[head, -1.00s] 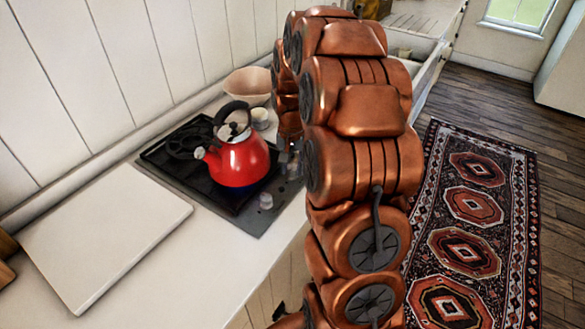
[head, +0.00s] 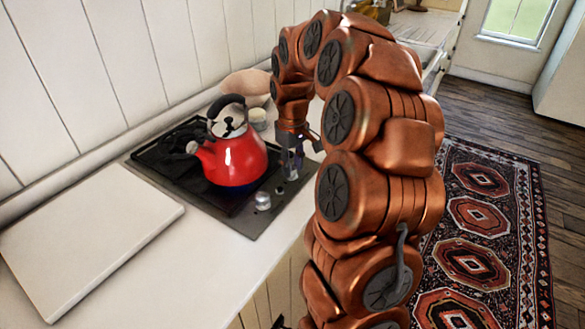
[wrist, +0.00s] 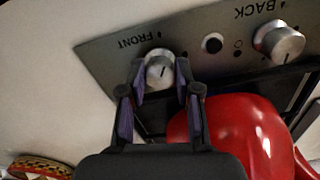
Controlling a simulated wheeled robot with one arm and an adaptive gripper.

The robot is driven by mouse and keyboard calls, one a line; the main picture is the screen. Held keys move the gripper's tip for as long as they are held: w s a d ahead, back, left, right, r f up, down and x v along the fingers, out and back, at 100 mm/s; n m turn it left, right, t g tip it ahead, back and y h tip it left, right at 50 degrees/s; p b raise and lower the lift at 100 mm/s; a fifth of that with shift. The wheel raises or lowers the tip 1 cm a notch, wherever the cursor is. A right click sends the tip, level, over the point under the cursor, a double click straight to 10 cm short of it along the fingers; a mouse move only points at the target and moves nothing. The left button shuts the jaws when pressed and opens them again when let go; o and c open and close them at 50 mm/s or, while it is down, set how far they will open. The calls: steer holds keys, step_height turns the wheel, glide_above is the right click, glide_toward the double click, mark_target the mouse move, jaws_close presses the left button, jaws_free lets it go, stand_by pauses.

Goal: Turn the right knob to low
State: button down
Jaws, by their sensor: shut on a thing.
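The right knob is a silver round knob next to the "FRONT" label; it shows in the wrist view (wrist: 160,71) between my fingertips. My gripper (wrist: 161,80) is shut on it, with one purple-padded finger on each side. In the head view my gripper (head: 291,168) points down at the far end of the knob row and mostly hides this knob. The other silver knob, by the "BACK" label (wrist: 279,42), stands free; it shows in the head view (head: 263,200) nearer the camera. I cannot tell the right knob's setting.
A red kettle (head: 235,160) stands on the black stovetop (head: 165,157), close beside my gripper. A small dark button (wrist: 212,43) sits between the knobs. A white board (head: 85,240) lies on the counter at left. A bowl (head: 247,84) is behind the kettle.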

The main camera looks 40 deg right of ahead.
mark_target(292, 167)
steer(key=shift+n+b, duration=0.3)
steer(key=shift+n, duration=1.2)
steer(key=c, duration=0.8)
jaws_free()
steer(key=shift+d, duration=0.1)
steer(key=shift+r, duration=0.1)
step_height(292, 167, up, 12)
